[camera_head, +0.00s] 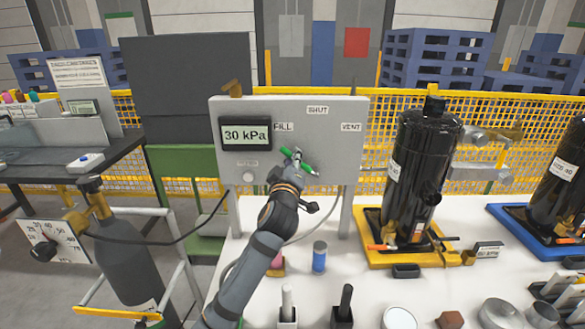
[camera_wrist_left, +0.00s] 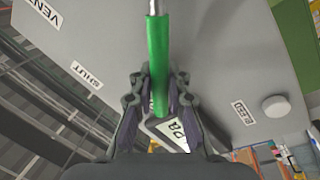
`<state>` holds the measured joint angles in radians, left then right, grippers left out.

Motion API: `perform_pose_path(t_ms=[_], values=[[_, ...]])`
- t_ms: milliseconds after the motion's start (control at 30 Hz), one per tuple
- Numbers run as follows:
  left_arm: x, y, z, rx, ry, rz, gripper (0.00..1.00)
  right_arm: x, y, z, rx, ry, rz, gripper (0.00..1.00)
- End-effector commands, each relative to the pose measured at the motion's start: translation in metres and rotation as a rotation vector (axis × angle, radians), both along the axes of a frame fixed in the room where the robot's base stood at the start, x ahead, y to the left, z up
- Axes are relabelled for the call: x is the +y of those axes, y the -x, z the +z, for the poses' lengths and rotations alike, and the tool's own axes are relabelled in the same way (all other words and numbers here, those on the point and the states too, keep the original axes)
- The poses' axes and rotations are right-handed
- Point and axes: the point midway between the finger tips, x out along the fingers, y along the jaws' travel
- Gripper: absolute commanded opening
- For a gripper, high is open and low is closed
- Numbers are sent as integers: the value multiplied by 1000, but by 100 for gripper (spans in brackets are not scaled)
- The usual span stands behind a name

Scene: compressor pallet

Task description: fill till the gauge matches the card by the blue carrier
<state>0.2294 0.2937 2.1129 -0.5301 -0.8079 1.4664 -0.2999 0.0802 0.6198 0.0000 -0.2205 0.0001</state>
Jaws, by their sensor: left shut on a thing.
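The grey panel (camera_head: 335,155) carries a digital gauge (camera_head: 245,134) that reads 30 kPa. Its labels read FILL (camera_head: 283,127), SHUT (camera_head: 318,110) and VENT (camera_head: 350,127). My left gripper (camera_head: 292,168) is shut on the green valve handle (camera_head: 310,171) below these labels. In the left wrist view the green handle (camera_wrist_left: 158,60) passes between the two fingers. The blue carrier (camera_head: 515,228) with a black compressor stands at the right edge. I cannot make out its card. My right gripper is out of view.
A yellow carrier (camera_head: 385,257) holds another black compressor (camera_head: 420,165), with a small card (camera_head: 487,250) beside it. Cups and blocks line the front. A dark gas cylinder (camera_head: 130,258) stands left.

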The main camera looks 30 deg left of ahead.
Motion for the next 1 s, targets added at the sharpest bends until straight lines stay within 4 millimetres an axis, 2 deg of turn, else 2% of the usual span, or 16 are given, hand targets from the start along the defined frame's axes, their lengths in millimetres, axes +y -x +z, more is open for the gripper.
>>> perform_pose_path(t_ms=[33, 133, 567, 600, 767, 1000], values=[[0, 0, -6, 1, 9, 1, 0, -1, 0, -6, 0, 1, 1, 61], [0, 0, -6, -6, 23, 1, 0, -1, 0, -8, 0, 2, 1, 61], [0, 0, -4, -11, 29, 1, 0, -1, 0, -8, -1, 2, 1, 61], [0, 0, -4, -11, 29, 1, 17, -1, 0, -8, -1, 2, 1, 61], [0, 0, -3, -14, 28, 1, 39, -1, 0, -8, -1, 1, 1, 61], [0, 0, -2, -16, 28, 0, 39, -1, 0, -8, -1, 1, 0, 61]])
